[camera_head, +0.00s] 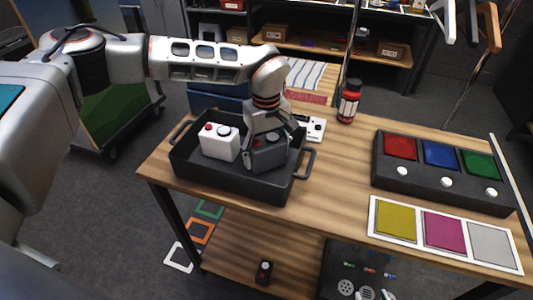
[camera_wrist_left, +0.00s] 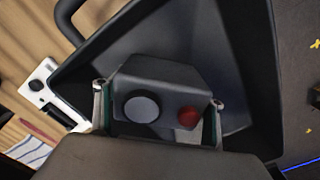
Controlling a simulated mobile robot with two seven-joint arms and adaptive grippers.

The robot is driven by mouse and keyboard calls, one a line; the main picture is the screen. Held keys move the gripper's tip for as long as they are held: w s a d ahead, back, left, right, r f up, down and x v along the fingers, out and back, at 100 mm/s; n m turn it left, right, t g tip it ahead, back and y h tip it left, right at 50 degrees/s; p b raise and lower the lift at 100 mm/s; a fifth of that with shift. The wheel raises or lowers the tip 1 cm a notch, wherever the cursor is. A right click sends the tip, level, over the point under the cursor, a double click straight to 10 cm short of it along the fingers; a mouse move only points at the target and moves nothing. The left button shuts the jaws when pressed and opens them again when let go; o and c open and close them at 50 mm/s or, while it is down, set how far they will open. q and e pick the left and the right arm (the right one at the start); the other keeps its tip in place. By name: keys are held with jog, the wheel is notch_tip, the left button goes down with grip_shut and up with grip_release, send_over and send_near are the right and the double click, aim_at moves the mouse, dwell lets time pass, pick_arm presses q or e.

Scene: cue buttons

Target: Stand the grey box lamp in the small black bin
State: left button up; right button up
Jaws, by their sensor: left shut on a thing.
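The grey box lamp (camera_head: 270,157) is a dark grey box, inside the right part of the black bin (camera_head: 232,187) in the head view. My right gripper is not in view.
A white box (camera_head: 220,144) with a red and a white dome stands in the bin's left part. A red-and-black bottle (camera_head: 348,101), a dark panel of coloured squares (camera_head: 440,166) and a colour card (camera_head: 443,233) are on the table. The table's middle is clear.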

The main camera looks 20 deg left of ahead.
pick_arm(q)
jog(key=shift+f, duration=0.1)
jog(key=o, duration=1.6)
jog(key=shift+f, duration=0.15)
jog(key=shift+c, duration=0.2)
notch_tip(320, 180, up, 12)
jog(key=shift+r+b, duration=0.2)
jog(key=shift+b, duration=0.15)
jog(key=shift+s+f, duration=0.1)
